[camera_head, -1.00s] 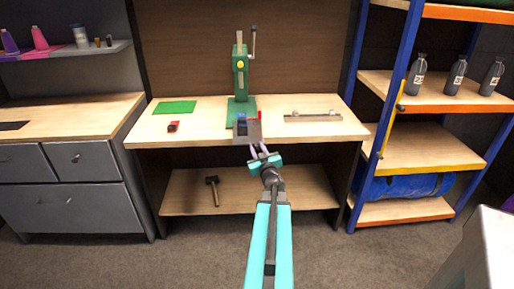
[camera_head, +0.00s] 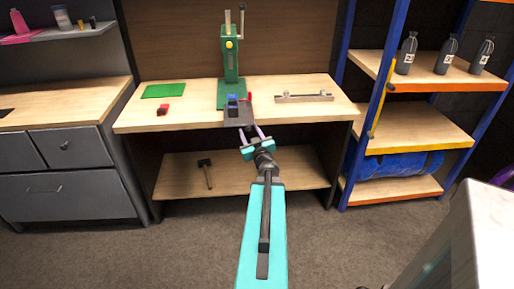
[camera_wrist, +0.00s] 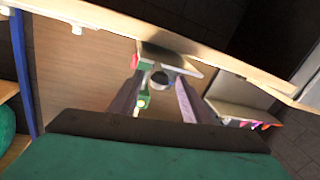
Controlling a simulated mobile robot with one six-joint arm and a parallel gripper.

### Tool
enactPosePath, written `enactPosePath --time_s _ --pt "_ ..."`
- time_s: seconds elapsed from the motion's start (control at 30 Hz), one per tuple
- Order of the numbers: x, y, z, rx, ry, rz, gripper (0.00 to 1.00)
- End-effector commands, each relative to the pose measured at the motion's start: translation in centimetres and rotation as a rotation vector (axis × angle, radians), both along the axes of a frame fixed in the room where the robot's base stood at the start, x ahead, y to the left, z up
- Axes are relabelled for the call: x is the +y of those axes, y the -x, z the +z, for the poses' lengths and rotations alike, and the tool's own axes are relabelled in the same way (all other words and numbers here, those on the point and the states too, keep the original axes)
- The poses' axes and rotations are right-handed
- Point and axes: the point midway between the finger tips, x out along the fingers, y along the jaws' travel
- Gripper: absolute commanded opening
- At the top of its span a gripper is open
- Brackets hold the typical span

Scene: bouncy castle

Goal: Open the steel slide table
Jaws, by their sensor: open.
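A grey steel plate, which looks like the slide table (camera_head: 238,118), sticks out over the workbench's front edge at the foot of a green press (camera_head: 231,62). A blue block (camera_head: 233,105) and a red part are at its back. In the wrist view the steel plate (camera_wrist: 182,63) appears tilted, with a dark round knob (camera_wrist: 160,79) beside it. My gripper (camera_head: 252,133) is open just in front of the plate, fingers pointing at it. In the wrist view the knob appears between my gripper's fingers (camera_wrist: 158,90). I cannot tell whether they touch it.
The workbench (camera_head: 180,118) holds a green mat (camera_head: 163,91), a small red item (camera_head: 163,107) and a metal rail (camera_head: 304,96). A hammer (camera_head: 205,172) lies on its lower shelf. A blue rack (camera_head: 385,90) stands right, grey drawers (camera_head: 65,175) left.

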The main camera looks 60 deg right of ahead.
Motion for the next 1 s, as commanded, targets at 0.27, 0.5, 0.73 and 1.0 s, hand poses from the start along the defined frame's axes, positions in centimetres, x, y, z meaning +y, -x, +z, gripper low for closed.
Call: enactPosePath --time_s 0.27,0.5,0.73,1.0 --pt "2.1 2.2 0.0 0.001 -0.001 -0.001 0.43" --pt "2.3 2.4 0.2 0.002 -0.003 0.003 0.43" --pt "2.7 2.8 0.2 0.002 -0.004 0.005 0.43" --pt "3.2 3.3 0.2 0.002 -0.004 0.005 0.43"
